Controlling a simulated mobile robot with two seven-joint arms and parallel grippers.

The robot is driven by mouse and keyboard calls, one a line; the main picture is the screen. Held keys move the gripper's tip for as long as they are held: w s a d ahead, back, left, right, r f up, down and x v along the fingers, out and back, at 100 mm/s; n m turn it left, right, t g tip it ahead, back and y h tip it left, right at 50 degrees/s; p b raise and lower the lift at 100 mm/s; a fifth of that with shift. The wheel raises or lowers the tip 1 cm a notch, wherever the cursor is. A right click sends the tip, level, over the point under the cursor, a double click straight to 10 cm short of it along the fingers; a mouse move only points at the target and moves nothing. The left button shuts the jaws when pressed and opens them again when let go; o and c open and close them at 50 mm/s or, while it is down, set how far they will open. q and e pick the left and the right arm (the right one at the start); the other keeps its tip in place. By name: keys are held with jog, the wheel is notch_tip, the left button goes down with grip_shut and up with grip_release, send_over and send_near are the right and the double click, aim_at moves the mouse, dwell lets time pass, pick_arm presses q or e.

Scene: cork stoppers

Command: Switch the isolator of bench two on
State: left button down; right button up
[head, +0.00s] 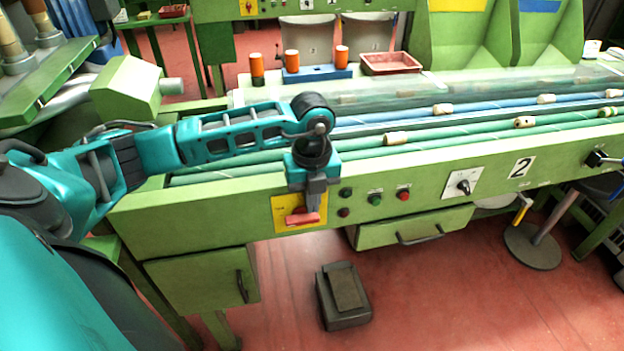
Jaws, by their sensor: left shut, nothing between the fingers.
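The gripper hides part of the plate and handle. My right gripper is not in view.
Green and red buttons (403,194) and a black rotary switch (464,187) sit right of the isolator. Below are a drawer (415,229), a cupboard door (203,280) and a dark foot pedal (343,296). Corks lie on green and blue belts above.

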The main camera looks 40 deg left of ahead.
aim_at(316, 218)
pick_arm(q)
jog(key=shift+f, duration=1.35)
jog(key=shift+w+d+f, duration=0.25)
jog(key=shift+w+d, duration=0.05)
jog(key=shift+w+d+f+b, duration=0.3)
jog(key=shift+w+f+b, duration=0.05)
jog(key=shift+f, duration=0.15)
jog(key=shift+w+d+f, duration=0.15)
jog(key=shift+w+f, duration=0.05)
jog(key=shift+f, duration=0.85)
dwell(0.8)
